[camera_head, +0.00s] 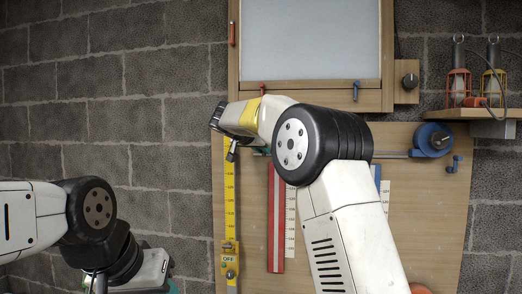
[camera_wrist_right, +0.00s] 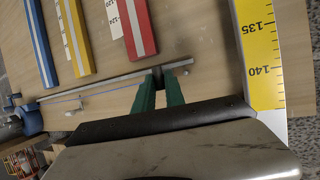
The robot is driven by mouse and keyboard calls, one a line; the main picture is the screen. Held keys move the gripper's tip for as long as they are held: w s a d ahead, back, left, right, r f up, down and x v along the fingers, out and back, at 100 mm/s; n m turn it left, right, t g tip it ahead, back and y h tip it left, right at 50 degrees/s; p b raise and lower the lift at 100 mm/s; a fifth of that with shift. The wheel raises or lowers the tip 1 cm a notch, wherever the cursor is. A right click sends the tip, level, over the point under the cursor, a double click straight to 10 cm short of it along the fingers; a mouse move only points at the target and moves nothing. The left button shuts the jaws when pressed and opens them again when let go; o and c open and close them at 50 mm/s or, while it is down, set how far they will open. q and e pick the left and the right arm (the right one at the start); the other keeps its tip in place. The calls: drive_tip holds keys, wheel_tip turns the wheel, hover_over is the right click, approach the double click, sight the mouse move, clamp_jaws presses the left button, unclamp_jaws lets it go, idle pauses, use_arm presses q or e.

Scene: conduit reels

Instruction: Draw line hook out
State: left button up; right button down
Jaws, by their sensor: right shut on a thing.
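The blue reel (camera_head: 433,140) is mounted at the right of the wooden board (camera_head: 400,240). A thin blue line (camera_wrist_right: 82,96) runs from the reel (camera_wrist_right: 30,120) toward my right gripper, alongside a grey rod (camera_wrist_right: 95,88). My right gripper (camera_head: 232,152) is at the board's upper left, by the yellow scale. Its green fingers (camera_wrist_right: 157,85) are shut on a small dark piece, which seems to be the line hook (camera_wrist_right: 155,74); the fingers hide most of it. My left gripper (camera_head: 98,284) is only partly in view at lower left, away from the board.
The yellow scale (camera_head: 230,195) runs down the board's left side, with a yellow slider marked OFF (camera_head: 229,258). Red (camera_head: 276,220) and other coloured bars hang beside rulers, partly behind my right arm. A shelf (camera_head: 475,114) with two caged lamps is at upper right.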

drive_tip(key=c, duration=1.4)
unclamp_jaws()
drive_tip(key=shift+s, duration=0.1)
drive_tip(key=v, duration=0.7)
drive_tip(key=shift+s+a+r, duration=0.1)
drive_tip(key=shift+s+r, duration=0.05)
drive_tip(key=shift+s, duration=0.05)
